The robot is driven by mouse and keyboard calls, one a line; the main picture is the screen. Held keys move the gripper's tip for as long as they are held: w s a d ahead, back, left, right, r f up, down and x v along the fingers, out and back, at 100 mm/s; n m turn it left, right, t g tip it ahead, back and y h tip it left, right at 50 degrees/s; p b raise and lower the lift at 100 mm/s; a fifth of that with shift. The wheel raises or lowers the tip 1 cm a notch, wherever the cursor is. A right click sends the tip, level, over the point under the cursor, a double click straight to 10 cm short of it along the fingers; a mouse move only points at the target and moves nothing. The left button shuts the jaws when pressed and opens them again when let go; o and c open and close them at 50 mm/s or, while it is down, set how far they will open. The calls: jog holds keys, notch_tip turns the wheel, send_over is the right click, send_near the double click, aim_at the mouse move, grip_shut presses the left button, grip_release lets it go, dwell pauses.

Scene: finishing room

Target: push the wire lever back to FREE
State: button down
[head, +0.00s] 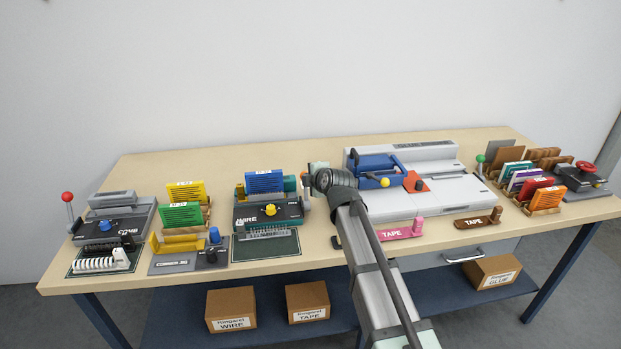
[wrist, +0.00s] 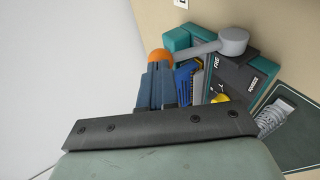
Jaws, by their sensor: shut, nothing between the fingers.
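The teal wire machine (head: 268,212) stands on the bench left of centre in the head view, with a yellow knob and a blue piece on top. In the wrist view its wire lever (wrist: 205,48) is a grey bar running from a round grey hub to an orange knob (wrist: 158,56). A partly hidden label reading "FR" shows beside the hub. My gripper (wrist: 158,70) is shut and empty, with its fingertips right at the orange knob. I cannot tell whether they touch it. In the head view my wrist hides the fingertips and most of the lever.
The comb machine (head: 117,217) and corner tool (head: 185,258) stand to the left. A large grey machine (head: 415,185) with a blue handle stands close on the right. A green mat (head: 265,250) lies in front of the wire machine. The wall is behind the bench.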

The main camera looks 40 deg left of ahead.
jog(key=shift+w+a, duration=0.7)
jog(key=shift+a, duration=0.05)
jog(key=r+v, duration=0.2)
jog(key=v, duration=1.2)
jog(key=shift+w+a, duration=0.3)
jog(key=shift+w, duration=0.05)
